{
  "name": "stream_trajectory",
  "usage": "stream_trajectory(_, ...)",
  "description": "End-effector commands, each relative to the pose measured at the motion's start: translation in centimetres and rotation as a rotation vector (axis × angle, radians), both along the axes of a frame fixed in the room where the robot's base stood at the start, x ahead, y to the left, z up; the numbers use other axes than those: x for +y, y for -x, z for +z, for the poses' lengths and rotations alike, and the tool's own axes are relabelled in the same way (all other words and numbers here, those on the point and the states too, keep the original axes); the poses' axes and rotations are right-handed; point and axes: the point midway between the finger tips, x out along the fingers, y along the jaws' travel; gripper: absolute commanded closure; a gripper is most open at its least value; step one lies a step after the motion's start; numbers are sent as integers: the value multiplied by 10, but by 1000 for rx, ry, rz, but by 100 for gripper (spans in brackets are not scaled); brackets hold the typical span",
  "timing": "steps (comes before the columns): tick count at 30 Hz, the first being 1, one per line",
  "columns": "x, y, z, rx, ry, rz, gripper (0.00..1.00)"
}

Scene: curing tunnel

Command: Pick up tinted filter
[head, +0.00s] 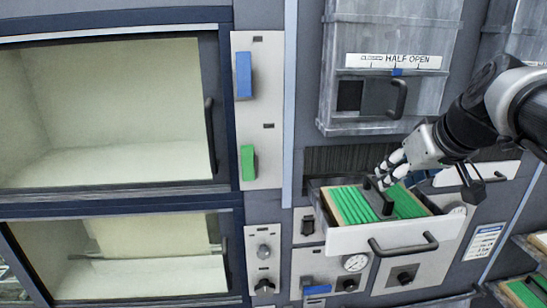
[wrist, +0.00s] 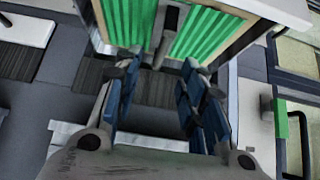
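The tinted filter (head: 351,205) is a green pleated panel in a pale frame with a dark handle bar across its middle. It sits in a pulled-out white drawer (head: 345,240). In the wrist view the filter (wrist: 205,36) is at the top, with its dark handle between two green halves. My gripper (head: 385,172) is over the far part of the filter, close to the handle. In the wrist view my gripper (wrist: 160,70) has its blue-padded fingers apart, with the handle just beyond the tips. Whether any finger touches the handle is unclear.
A grey sliding hatch (head: 388,100) marked "HALF OPEN" hangs above the drawer. A panel with a blue switch (head: 243,75) and a green switch (head: 248,162) is left of it. Glass-fronted chambers fill the left. Another green panel (head: 528,292) shows at lower right.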

Motion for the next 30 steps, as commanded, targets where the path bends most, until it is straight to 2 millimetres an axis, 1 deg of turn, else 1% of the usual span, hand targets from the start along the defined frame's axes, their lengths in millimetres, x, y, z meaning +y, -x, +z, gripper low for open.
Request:
stream_trajectory(1, 1, -5, -9, 4, -2, 2, 62)
stream_trajectory(3, 1, -12, -17, 2, -1, 1, 62)
stream_trajectory(9, 1, -30, -39, 2, -1, 0, 62)
stream_trajectory(13, 1, -40, -49, 0, -1, 1, 62)
stream_trajectory(19, 2, -46, -56, 0, -1, -1, 62)
stream_trajectory(28, 1, -47, -56, 0, -1, -2, 62)
stream_trajectory(30, 1, -47, -56, 0, -1, -2, 64)
